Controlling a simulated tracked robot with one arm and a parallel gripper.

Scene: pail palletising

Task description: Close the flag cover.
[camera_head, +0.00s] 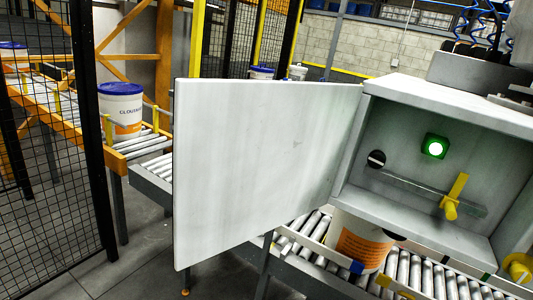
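The flag cover (265,150) is a large flat pale-grey panel in the middle of the view. It stands wide open, swung out to the left from the left edge of an open grey box (475,110). Inside the box are a lit green lamp (435,147), a round black-and-white dial (376,159), and a yellow lever (453,197) on a slotted metal strip. I cannot make out my gripper in this view, and nothing is seen touching the cover.
A roller conveyor (425,280) runs below the box, with a white-and-orange pail (360,243) partly hidden under it. Another pail with a blue lid (121,108) stands on rollers at left. A black mesh fence (60,140) is at far left. Floor shows at lower left.

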